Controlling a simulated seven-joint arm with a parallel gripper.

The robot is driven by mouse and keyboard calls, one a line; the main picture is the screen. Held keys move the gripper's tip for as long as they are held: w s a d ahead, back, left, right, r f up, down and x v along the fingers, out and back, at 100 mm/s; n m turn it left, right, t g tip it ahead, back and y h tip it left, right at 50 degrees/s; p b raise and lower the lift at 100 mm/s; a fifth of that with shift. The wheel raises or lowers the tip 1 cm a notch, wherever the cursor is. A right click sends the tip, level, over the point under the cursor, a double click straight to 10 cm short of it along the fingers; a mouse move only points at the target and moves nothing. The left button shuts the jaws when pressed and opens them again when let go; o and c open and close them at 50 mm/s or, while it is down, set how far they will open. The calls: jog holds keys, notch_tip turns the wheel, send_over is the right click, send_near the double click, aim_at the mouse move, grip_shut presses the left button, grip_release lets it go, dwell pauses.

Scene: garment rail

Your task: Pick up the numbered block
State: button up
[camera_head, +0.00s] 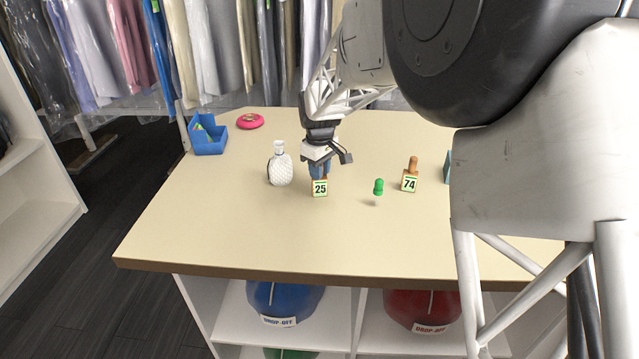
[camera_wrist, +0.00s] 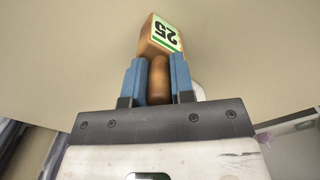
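A wooden block numbered 25 (camera_head: 320,188) is on or just above the table, its green-edged label facing the head camera. My gripper (camera_head: 319,170) is above it, pointing down. In the wrist view, the two blue fingers of my gripper (camera_wrist: 159,72) lie on either side of the block's round wooden handle, with no clear gap. The same block (camera_wrist: 158,36) shows past the fingertips there. A second numbered block, 74 (camera_head: 409,184), stands upright to the right, its peg handle on top.
A small green-topped object (camera_head: 378,188) is between the two blocks. The table front (camera_head: 250,235) is clear.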

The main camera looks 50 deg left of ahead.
grip_shut()
jog(key=shift+r, duration=0.1)
jog(key=shift+r, duration=4.95)
